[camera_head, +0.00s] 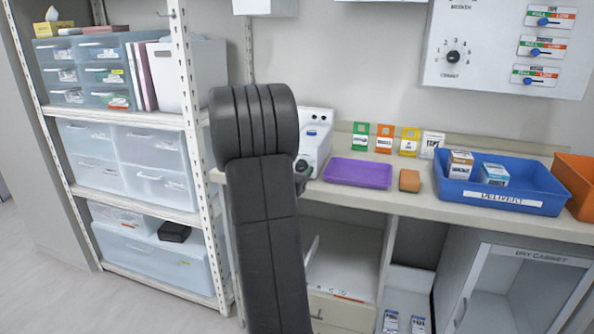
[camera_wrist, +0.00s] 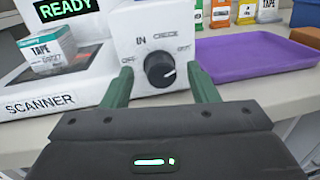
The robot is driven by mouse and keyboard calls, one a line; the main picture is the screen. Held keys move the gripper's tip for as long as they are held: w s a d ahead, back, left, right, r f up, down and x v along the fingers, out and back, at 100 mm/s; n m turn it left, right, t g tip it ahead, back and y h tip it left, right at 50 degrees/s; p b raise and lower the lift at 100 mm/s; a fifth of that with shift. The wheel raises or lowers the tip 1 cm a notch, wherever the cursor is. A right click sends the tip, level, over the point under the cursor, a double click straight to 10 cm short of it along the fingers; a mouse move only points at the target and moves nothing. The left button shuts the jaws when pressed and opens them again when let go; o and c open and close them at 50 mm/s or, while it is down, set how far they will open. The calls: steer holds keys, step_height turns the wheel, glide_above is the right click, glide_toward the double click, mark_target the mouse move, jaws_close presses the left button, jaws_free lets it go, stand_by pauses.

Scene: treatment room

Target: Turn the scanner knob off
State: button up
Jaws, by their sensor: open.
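The white scanner (camera_wrist: 95,97) fills the left of the wrist view, with a lit green "READY" display (camera_wrist: 65,8). Its round black knob (camera_wrist: 160,69) sits on a white front panel. A white pointer mark on the knob points right, away from the label at left that seems to read "OFF". My gripper (camera_wrist: 160,76) is open, one green finger on each side of the knob; I cannot tell if they touch it. In the head view the scanner (camera_head: 316,138) is partly hidden behind my arm, and my fingers are mostly hidden.
A tape box (camera_wrist: 47,52) sits on the scanner. A purple tray (camera_head: 358,173) is just right of it, then an orange-brown block (camera_head: 409,181) and a blue delivery bin (camera_head: 500,201). Colored packets stand behind the tray. A wall panel (camera_head: 505,50) with another knob hangs above. Shelves (camera_head: 140,115) stand at left.

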steer(key=c, duration=1)
